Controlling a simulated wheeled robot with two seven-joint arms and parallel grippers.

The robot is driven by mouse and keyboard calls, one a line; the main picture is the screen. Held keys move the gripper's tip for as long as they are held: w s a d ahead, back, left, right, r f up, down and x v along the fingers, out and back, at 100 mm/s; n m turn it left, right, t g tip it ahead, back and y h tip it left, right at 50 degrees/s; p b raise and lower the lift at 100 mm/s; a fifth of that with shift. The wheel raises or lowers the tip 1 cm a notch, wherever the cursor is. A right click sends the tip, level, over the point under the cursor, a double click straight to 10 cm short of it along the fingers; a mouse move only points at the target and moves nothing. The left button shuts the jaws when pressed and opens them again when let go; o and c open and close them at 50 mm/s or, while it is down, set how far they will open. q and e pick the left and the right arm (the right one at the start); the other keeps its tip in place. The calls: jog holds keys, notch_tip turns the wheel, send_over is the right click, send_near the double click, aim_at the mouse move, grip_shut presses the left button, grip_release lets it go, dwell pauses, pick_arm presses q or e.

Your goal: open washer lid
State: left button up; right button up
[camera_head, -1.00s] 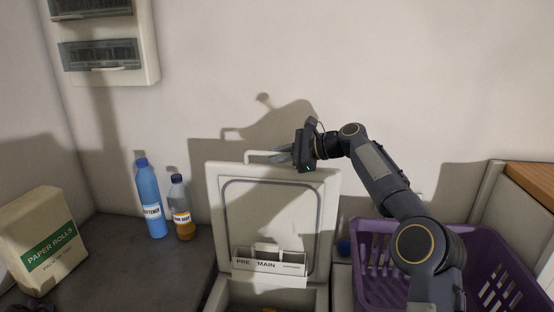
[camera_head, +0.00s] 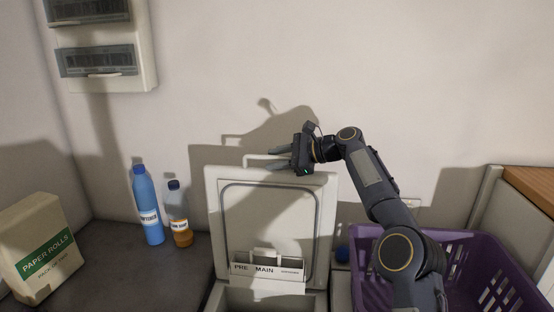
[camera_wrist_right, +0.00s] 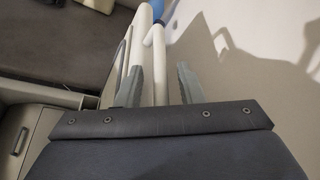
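The pale washer lid (camera_head: 268,215) stands upright, open, with its inner face and rounded seal showing in the head view. A white bar handle (camera_head: 252,158) rises along its top edge and also shows in the right wrist view (camera_wrist_right: 159,62). My right gripper (camera_head: 276,158) is at that handle, its two fingers spread apart. In the right wrist view the fingers (camera_wrist_right: 158,82) are open, with the white bar running between them; I cannot tell whether either finger touches it. The washer body (camera_head: 262,299) shows only partly below. My left gripper is out of view.
A detergent drawer labelled PRE and MAIN (camera_head: 268,271) is at the lid's lower edge. A purple basket (camera_head: 481,245) stands right. A blue bottle (camera_head: 146,205), an orange-bottomed bottle (camera_head: 181,238) and a paper rolls box (camera_head: 40,250) stand left. The wall is close behind.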

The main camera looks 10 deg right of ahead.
jog(key=b+v, duration=0.1)
jog(key=v, duration=0.6)
jog(key=shift+s+d+r, duration=0.15)
jog(key=shift+d, duration=0.2)
